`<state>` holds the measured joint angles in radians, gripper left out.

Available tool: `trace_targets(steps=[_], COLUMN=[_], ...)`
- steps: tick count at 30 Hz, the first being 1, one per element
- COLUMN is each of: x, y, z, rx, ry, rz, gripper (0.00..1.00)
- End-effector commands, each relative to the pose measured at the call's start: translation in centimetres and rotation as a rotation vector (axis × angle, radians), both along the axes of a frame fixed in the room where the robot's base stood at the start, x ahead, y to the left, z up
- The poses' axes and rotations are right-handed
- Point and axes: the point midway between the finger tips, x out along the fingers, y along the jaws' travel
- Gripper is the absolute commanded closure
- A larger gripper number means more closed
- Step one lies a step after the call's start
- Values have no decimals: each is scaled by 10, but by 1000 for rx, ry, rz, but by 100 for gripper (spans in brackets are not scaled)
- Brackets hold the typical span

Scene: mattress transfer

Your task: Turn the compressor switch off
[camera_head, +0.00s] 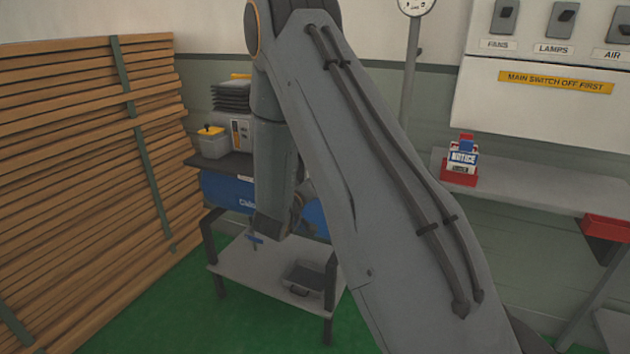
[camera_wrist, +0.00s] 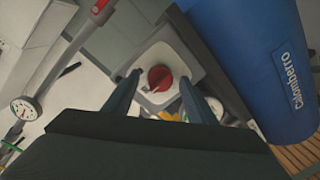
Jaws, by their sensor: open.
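The compressor's blue tank (camera_head: 226,190) is on the stand at the left in the head view, partly hidden by my arm. In the wrist view the blue tank (camera_wrist: 255,65) fills the upper right. A red rotary switch (camera_wrist: 161,78) sits on a pale plate on a grey box beside the tank. My gripper (camera_wrist: 160,84) is open, with one finger on each side of the red switch in this view. I cannot tell whether the fingers touch it. In the head view my arm hides the switch.
A gauge on a pipe (camera_wrist: 22,108) stands at the left in the wrist view. In the head view a wood stack (camera_head: 85,160) is at the left and a wall panel (camera_head: 540,115) with several switches at the right. A grey tray (camera_head: 302,282) lies on the lower shelf.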

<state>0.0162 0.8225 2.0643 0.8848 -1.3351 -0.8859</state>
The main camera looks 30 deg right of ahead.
Motion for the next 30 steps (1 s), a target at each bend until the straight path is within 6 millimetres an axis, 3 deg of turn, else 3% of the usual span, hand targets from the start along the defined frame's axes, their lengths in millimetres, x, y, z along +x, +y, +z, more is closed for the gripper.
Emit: trace_targets(steps=[7,19,30], x=[-5,-44,-51], y=[9,53,59], z=[1,5,6], rx=[1,0,-1], ry=[-2,0,0], rz=[2,1,-1], gripper=[49,49,49])
